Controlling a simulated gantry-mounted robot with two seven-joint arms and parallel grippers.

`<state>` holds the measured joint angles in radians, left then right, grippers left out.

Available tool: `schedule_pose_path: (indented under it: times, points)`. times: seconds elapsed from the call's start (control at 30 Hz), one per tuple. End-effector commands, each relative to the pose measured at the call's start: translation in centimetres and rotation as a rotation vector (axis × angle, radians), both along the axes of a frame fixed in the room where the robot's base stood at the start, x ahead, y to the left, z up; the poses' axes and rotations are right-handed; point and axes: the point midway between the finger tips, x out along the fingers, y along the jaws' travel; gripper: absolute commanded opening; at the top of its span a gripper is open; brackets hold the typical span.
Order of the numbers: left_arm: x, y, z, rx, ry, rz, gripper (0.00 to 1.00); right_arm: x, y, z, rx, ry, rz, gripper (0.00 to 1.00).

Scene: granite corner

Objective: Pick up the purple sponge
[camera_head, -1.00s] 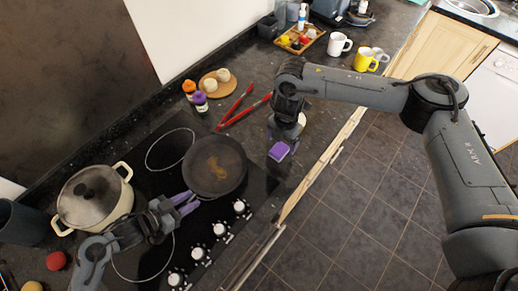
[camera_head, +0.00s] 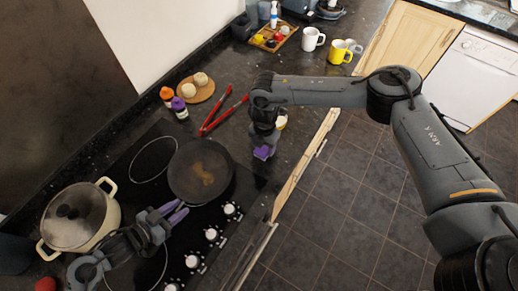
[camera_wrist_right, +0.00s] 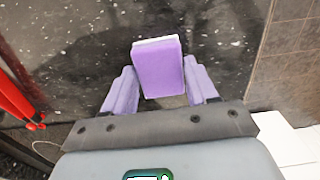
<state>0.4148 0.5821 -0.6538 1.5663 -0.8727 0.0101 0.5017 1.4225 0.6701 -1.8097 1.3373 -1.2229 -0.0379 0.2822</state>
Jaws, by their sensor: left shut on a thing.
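The purple sponge (camera_head: 262,152), with a pale layer along one edge, is on the dark counter near its front edge. My right gripper (camera_head: 264,146) is right over it in the head view. In the right wrist view the sponge (camera_wrist_right: 160,68) lies between the two open purple fingers of the right gripper (camera_wrist_right: 162,84), with little room at the sides. My left gripper (camera_head: 176,211) is at the near left side of the dark frying pan (camera_head: 200,172). It is shut on the pan's handle, which is mostly hidden by the fingers.
Red tongs (camera_head: 222,112) lie left of the right gripper. A lidded pot (camera_head: 80,218) stands on the hob left of the pan. Two small bottles, a round wooden board (camera_head: 197,97), mugs (camera_head: 313,39) and a tray (camera_head: 273,37) are farther back. The counter's front edge is close to the sponge.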

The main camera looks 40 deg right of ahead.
Motion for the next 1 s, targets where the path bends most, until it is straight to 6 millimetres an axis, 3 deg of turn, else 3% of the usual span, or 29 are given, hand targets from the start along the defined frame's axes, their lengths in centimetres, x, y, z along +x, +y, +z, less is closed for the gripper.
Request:
schedule_pose_path:
  times: [0.03,0.2,0.27,0.57,1.0]
  points:
    - [-0.1,0.0,-0.2,0.003,0.004,-0.001,0.16,0.0,0.0,0.0,0.0,0.0,0.0,0.49]
    - [-0.1,0.0,-0.2,0.003,0.004,-0.001,0.16,0.0,0.0,0.0,0.0,0.0,0.0,0.24]
    - [-0.1,0.0,-0.2,0.003,0.004,-0.001,0.16,0.0,0.0,0.0,0.0,0.0,0.0,0.19]
    - [-0.1,0.0,-0.2,0.003,0.004,-0.001,0.16,0.1,0.0,0.8,0.002,-0.002,-0.001,0.19]
    - [-0.1,0.0,-0.2,0.003,0.004,-0.001,0.16,0.0,0.0,7.8,0.001,-0.003,-0.001,0.19]
